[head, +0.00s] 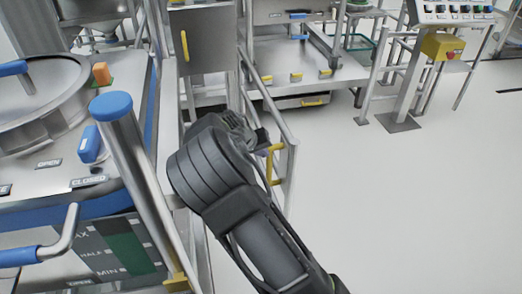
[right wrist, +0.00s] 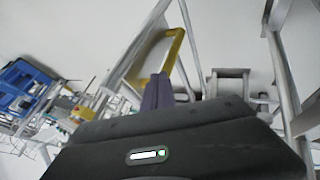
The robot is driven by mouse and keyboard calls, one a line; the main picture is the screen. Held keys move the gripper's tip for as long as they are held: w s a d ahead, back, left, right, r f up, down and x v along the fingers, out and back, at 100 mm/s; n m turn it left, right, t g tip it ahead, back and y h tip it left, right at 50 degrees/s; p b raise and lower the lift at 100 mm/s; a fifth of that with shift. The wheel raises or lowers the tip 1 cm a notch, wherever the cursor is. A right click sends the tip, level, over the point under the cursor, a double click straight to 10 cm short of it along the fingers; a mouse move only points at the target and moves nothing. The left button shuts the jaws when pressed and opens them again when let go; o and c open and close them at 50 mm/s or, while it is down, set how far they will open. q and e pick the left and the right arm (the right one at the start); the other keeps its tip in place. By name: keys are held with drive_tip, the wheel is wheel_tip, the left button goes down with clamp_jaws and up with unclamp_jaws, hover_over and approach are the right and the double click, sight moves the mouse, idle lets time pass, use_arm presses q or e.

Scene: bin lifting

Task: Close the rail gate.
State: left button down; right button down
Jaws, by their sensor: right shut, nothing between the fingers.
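A yellow handle (head: 271,163) sits on the steel tube rail gate (head: 291,165), just beyond my right gripper in the head view. My right gripper (head: 262,149) is mostly hidden behind its own wrist there. In the right wrist view its purple fingers (right wrist: 157,92) are shut with nothing between them. They point at the yellow handle (right wrist: 178,50), which looks very near the fingertips. I cannot tell whether they touch. The gate's lower part is hidden behind my right arm in the head view. My left gripper is not in view.
A steel vessel with a round lid (head: 45,95) and a blue-capped post (head: 111,106) stand at the left. A steel platform (head: 310,78) is behind the rails. A control console (head: 452,14) stands at the back right. The pale floor (head: 420,210) at the right is clear.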

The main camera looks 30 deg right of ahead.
sight(285, 157)
drive_tip(key=d+f, duration=0.1)
drive_tip(key=d, duration=0.1)
drive_tip(key=d+f, duration=0.3)
drive_tip(key=d, duration=0.2)
drive_tip(key=shift+f, duration=0.25)
drive_tip(key=shift+d, duration=0.1)
